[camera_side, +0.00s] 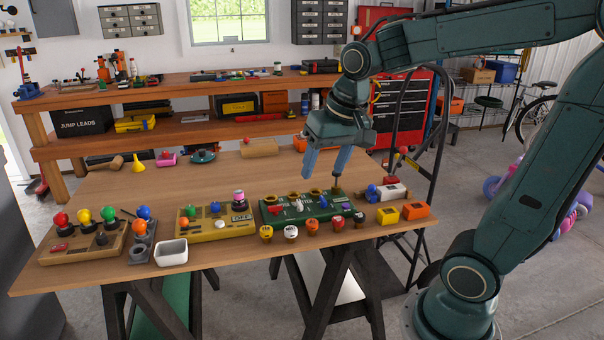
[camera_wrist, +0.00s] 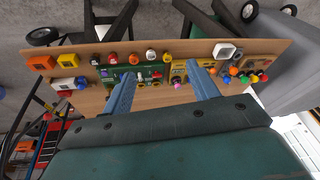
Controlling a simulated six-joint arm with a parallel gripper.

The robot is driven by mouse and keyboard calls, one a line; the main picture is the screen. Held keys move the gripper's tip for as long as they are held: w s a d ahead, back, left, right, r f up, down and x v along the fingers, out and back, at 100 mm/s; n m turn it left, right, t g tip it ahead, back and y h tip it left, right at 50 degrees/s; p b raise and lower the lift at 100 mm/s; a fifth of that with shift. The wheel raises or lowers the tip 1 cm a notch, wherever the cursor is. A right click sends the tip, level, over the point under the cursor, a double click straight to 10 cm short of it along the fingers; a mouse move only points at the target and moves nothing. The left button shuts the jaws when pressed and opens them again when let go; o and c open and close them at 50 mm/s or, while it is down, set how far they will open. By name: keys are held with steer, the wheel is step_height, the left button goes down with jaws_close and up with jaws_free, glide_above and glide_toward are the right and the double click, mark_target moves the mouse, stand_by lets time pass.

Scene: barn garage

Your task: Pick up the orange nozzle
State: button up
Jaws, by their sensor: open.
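No orange piece can be told for certain as the nozzle. Orange candidates are a small orange knob (camera_side: 183,223) on the tan panel (camera_side: 228,224), another orange knob (camera_side: 128,227) by the left end, and an orange block (camera_side: 416,210) at the right. Several small coloured caps stand along the front edge, one of them yellowish (camera_side: 266,233). My gripper (camera_side: 323,174) is open and empty, fingers pointing down above the table behind the green panel (camera_side: 290,212). In the wrist view my gripper (camera_wrist: 160,72) spreads its blue fingers around part of the panel row, well above it.
The wooden table (camera_side: 220,180) has clear room at its middle and back. A white tray (camera_side: 171,252) sits at the front left. A yellow block (camera_side: 387,215) and a white-red piece (camera_side: 390,191) lie at the right. A yellow funnel (camera_side: 138,164) and mallet (camera_side: 105,163) lie at the back.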

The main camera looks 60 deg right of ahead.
steer(key=w+d+f+m+g, duration=0.2)
steer(key=w+d+f+m, duration=0.45)
steer(key=w+d, duration=0.25)
steer(key=m+g, duration=0.2)
steer(key=m, duration=0.2)
glide_above(312, 222)
step_height(312, 222, down, 10)
steer(key=shift+w+r+y, duration=0.1)
steer(key=shift+y, duration=0.2)
steer(key=shift+f, duration=4.3)
steer(key=shift+d+f, duration=0.1)
steer(key=shift+f, duration=2.5)
